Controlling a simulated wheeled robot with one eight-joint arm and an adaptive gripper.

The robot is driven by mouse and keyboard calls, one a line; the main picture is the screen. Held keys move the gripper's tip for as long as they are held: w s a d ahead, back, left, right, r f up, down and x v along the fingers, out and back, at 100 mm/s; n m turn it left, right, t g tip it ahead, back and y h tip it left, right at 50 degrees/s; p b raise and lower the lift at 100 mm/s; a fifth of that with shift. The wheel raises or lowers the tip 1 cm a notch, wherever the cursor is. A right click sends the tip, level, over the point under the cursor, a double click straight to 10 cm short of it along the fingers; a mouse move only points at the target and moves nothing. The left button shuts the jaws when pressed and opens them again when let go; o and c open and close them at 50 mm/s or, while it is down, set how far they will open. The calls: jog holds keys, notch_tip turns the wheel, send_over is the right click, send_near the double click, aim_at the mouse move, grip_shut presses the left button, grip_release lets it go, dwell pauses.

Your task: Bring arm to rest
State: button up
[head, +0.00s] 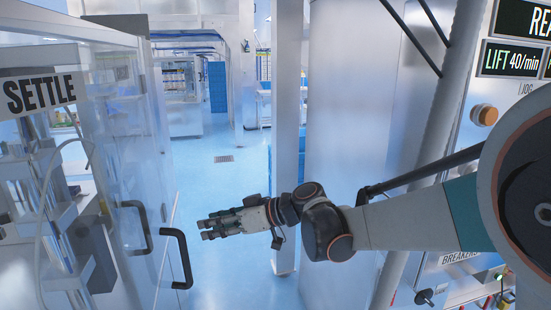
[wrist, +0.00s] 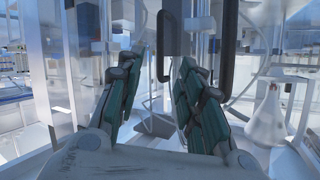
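My gripper (head: 208,227) is stretched out to the left in the middle of the head view, in the air above the aisle. Its fingertips point toward the black handles of the glass enclosure and are apart from them. In the wrist view my gripper (wrist: 160,75) shows its two green-padded fingers spread with a clear gap between them. Nothing is held in the gap. My arm reaches in from the right edge of the head view.
A glass enclosure marked SETTLE (head: 40,93) stands at left, with a black door handle (head: 180,258). A metal post (head: 286,130) and a tall steel cabinet (head: 345,120) stand behind my arm. A control panel with an orange button (head: 485,115) is at right. The blue aisle floor (head: 215,185) is clear.

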jog(key=s+d+f+m+t+h, duration=0.1)
jog(key=s+d+m+h, duration=0.3)
jog(key=s+d, duration=0.4)
jog(key=s+d+f+m+t+h, duration=0.1)
jog(key=s+d+f+m+h, duration=0.2)
jog(key=s+d, duration=0.4)
jog(key=s+d+f+m+t+h, duration=0.1)
jog(key=s+d+m+h, duration=0.4)
jog(key=d, duration=1.4)
jog(key=s+t+h, duration=0.1)
jog(key=s, duration=0.2)
jog(key=shift+s+d+f+m, duration=0.35)
jog(key=shift+d+f+m, duration=0.05)
